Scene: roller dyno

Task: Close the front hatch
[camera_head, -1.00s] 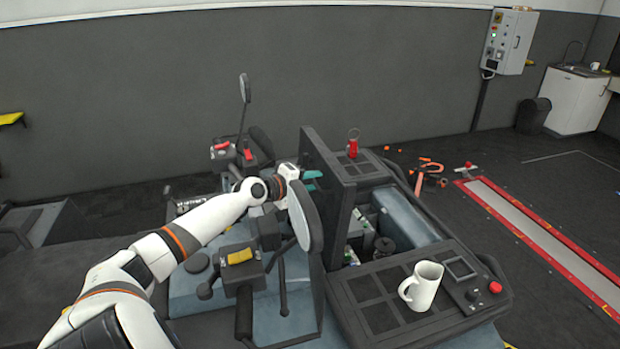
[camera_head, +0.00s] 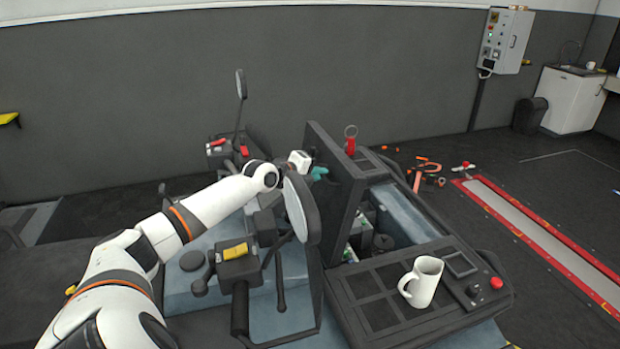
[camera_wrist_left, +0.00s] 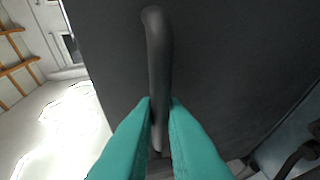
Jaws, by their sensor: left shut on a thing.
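The front hatch (camera_head: 335,190) is a dark panel standing open, roughly upright, at the near edge of the vehicle's front opening in the head view. Its dark face fills much of the left wrist view (camera_wrist_left: 230,60). A black bar handle (camera_wrist_left: 158,55) sits on that face. My left gripper (camera_wrist_left: 160,112) has its teal fingers shut on the handle, one on each side. My right gripper is not in view.
A white mug (camera_head: 423,283) stands on the front deck (camera_head: 375,306) beside the opening. A red ringed item (camera_head: 350,142) stands at the deck's far end. Handlebar controls (camera_head: 238,262) and the mirror lie close to my left arm. Orange tools (camera_head: 428,166) lie on the floor beyond.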

